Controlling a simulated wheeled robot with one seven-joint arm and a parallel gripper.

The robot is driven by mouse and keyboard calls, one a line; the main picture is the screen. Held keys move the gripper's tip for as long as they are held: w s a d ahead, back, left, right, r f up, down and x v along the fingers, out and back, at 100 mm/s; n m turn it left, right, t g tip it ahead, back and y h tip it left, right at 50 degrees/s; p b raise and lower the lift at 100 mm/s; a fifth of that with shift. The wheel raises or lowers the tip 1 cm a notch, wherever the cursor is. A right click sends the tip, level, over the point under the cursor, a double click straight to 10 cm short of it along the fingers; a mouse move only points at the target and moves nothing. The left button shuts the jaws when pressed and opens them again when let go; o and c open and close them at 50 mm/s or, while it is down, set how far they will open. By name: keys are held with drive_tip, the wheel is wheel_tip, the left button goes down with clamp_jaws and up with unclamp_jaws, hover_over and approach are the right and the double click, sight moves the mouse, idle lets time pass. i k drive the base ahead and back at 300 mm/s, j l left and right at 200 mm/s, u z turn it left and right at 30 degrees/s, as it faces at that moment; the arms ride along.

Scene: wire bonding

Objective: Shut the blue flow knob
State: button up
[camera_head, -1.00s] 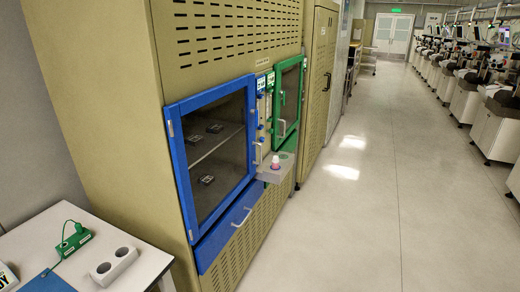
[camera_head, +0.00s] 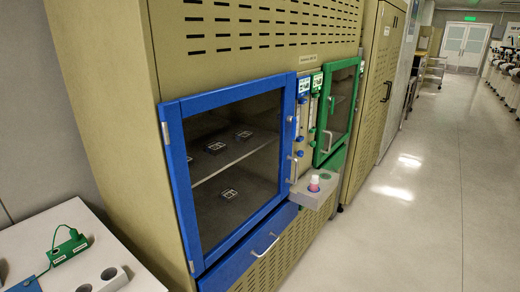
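A narrow panel between the blue-framed door (camera_head: 172,160) and the green-framed door (camera_head: 323,128) holds upright flow gauges and small blue knobs. One small blue knob (camera_head: 299,153) sits low on this panel, beside the right edge of the blue door. The knobs are too small to tell how far any is turned, or which one is the flow knob. Both doors look shut. My gripper is not in view.
A small shelf (camera_head: 308,199) juts out below the panel, with a pink and white bottle (camera_head: 314,184) on it. A white table (camera_head: 140,283) stands at the lower left. The floor (camera_head: 410,235) to the right is clear.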

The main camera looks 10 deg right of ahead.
sight(300, 154)
drive_tip(key=i+l+u, duration=0.4)
drive_tip(key=i, duration=0.25)
drive_tip(key=i+l+u, duration=0.45)
drive_tip(key=i+l, duration=0.15)
